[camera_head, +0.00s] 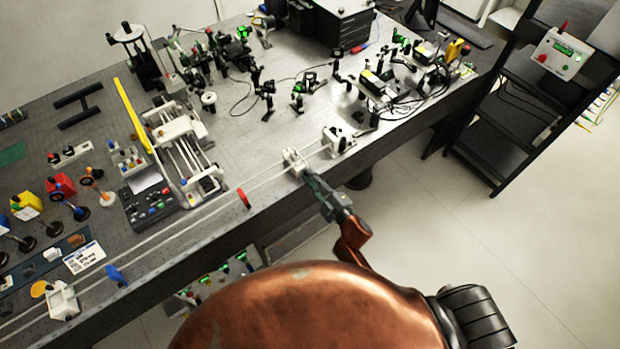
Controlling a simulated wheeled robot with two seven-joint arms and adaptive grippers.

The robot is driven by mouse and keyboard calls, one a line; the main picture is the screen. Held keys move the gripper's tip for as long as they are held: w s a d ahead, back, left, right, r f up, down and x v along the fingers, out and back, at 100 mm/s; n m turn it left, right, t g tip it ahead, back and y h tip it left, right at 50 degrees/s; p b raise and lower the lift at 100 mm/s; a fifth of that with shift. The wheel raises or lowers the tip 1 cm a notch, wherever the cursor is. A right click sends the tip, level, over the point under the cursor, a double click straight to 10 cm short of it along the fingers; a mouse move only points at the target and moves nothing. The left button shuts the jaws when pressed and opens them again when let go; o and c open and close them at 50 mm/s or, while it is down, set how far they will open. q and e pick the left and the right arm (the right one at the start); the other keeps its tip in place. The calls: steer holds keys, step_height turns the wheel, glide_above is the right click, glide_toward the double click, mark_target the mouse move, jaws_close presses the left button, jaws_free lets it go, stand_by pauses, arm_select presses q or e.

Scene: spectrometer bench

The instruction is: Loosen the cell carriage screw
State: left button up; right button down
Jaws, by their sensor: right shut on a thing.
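The cell carriage (293,157) is a small white block on the long pale rail near the bench's front edge. My right gripper (306,175) reaches up to it from the front edge, with its fingertips at the carriage's near side. It is shut on what appears to be the carriage screw. The screw itself is hidden by the fingers and too small to make out. My left gripper is not in view.
The rail (215,210) runs between a white end block (62,301) and another white block (338,140). A red marker (243,198) and a blue marker (117,276) sit along it. Optics and cables crowd the bench behind. A black rack (515,120) stands right.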

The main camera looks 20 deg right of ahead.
steer(key=shift+f+n, duration=0.1)
steer(key=shift+n, duration=0.6)
steer(key=c, duration=2)
jaws_free()
steer(key=shift+o, duration=0.2)
steer(key=v, duration=1.2)
